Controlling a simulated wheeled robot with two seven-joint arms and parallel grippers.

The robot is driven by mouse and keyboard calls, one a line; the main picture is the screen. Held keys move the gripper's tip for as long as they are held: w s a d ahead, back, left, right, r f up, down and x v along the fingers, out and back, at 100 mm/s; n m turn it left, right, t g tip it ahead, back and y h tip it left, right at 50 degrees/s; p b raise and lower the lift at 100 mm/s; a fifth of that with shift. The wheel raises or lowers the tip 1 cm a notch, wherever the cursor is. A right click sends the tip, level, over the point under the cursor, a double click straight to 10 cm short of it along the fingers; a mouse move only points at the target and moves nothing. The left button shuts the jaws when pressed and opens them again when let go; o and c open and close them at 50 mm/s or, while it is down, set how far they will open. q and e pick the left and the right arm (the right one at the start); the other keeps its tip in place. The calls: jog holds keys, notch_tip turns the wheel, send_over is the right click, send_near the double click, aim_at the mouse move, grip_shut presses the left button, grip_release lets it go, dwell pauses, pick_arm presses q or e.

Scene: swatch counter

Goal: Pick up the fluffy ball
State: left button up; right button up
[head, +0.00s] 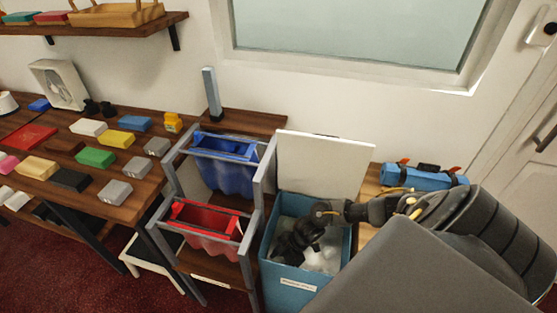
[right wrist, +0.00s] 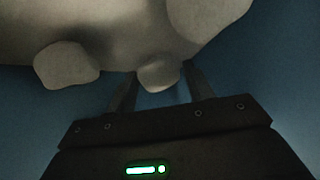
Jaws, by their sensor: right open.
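A blue bin (head: 285,279) with a white label and a raised white lid (head: 322,168) stands at the center right in the head view. Whitish, soft-looking lumps (head: 323,257) lie inside it. My right arm reaches down into the bin, and its fingertips are hidden in the head view. In the right wrist view my right gripper (right wrist: 160,88) is open, and a small pale rounded ball (right wrist: 158,74) shows between its fingertips. I cannot tell whether the fingers touch it. Other pale lumps (right wrist: 66,65) lie beside and beyond it. My left gripper is not in view.
A rack with a blue bin (head: 226,147) and a red bin (head: 208,216) stands left of the lidded bin. A table (head: 120,212) holds several colored blocks. A blue roll-shaped object (head: 415,177) lies behind my right arm. The bin's walls closely surround my gripper.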

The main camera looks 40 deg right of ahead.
jog(key=shift+c, duration=0.2)
jog(key=c, duration=0.4)
jog(key=shift+r, duration=0.1)
